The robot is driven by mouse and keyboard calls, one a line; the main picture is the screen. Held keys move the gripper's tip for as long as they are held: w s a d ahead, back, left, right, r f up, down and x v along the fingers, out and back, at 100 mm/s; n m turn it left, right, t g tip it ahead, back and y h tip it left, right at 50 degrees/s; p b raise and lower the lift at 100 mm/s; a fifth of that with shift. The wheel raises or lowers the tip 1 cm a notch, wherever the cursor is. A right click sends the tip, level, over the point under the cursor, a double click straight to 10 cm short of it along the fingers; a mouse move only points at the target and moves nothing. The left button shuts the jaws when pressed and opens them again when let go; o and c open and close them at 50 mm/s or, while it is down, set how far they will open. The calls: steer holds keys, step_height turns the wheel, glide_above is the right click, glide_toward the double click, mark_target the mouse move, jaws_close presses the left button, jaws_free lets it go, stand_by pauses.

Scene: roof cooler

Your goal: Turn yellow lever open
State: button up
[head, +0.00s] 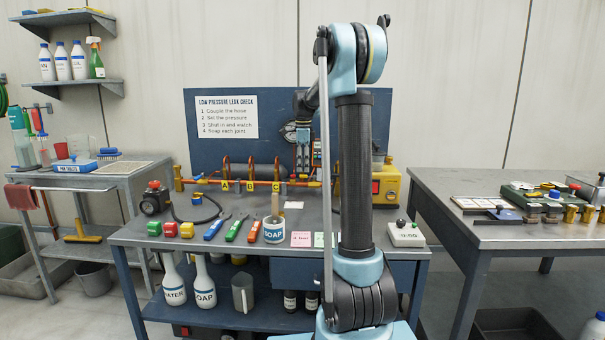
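An orange pipe (245,182) runs along the back of the middle bench, with loops rising above yellow tags marked A, B and C. My gripper (303,170) points down in front of the blue back panel, right of tag C and well to the right of that piece. Its fingers are small and dark here, so its opening is unclear. My upright arm hides the bench right of it.
The middle bench (135,234) carries red, yellow and green blocks, coloured-handled tools, a SOAP pot (274,231) and cards along its front. A yellow box (386,186) stands at back right. Side benches stand left and right. The sign hangs on the back panel (230,160).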

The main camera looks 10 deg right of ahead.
step_height(320, 180, up, 9)
stand_by(0.3)
steer(key=shift+f, duration=0.1)
